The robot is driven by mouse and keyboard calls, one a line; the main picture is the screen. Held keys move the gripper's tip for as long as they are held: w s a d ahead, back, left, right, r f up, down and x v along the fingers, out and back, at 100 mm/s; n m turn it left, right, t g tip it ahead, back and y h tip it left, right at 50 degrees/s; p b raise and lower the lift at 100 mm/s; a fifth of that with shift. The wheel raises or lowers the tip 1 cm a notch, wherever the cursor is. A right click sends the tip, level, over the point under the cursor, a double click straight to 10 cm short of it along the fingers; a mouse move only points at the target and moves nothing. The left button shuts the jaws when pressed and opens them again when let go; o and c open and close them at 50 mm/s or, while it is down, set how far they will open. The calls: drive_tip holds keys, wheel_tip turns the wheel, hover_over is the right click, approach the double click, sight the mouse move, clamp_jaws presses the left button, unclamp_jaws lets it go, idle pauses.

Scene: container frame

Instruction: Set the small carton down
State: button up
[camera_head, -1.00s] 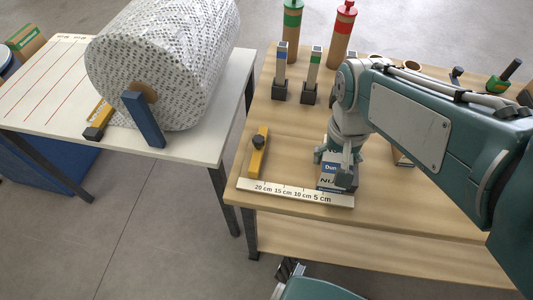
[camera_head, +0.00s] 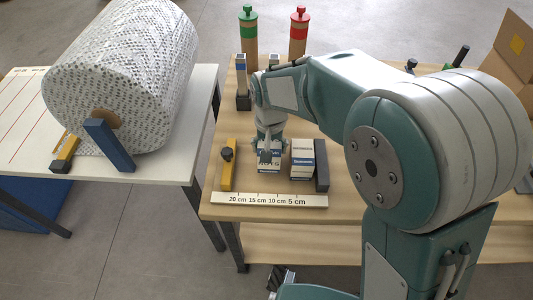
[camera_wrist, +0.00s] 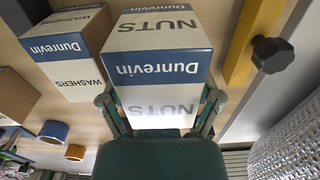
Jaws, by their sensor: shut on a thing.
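My gripper (camera_head: 268,146) is shut on a small white-and-blue carton marked NUTS (camera_head: 269,161). The wrist view shows the carton (camera_wrist: 158,55) between the two fingers (camera_wrist: 160,108), with its lettering upside down. The carton is over the wooden table behind the ruler (camera_head: 268,200), near its 15 and 10 cm marks. It looks upright. Whether its base touches the table cannot be told. A similar carton marked WASHERS (camera_head: 302,158) stands to its right with a gap; it also shows in the wrist view (camera_wrist: 72,50).
A yellow bar (camera_head: 228,172) with a black knob lies left of the held carton. A dark block (camera_head: 321,177) stands right of the WASHERS carton. Green- and red-topped tubes (camera_head: 298,35) stand at the back. A large wrapped roll (camera_head: 120,75) sits on the white table.

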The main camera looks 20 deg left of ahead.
wheel_tip(320, 180, down, 3)
drive_tip(key=shift+w+f, duration=0.1)
drive_tip(key=shift+f, duration=0.1)
drive_tip(key=shift+a+f, duration=0.15)
drive_tip(key=shift+a, duration=0.45)
drive_tip(key=o, duration=1.1)
drive_tip(key=shift+a, duration=0.1)
drive_tip(key=shift+d, duration=0.55)
drive_tip(key=shift+a+r, duration=0.1)
drive_tip(key=shift+r, duration=0.2)
wheel_tip(320, 180, up, 11)
drive_tip(key=shift+r, duration=0.1)
drive_tip(key=shift+a+r, duration=0.15)
drive_tip(key=shift+a, duration=0.05)
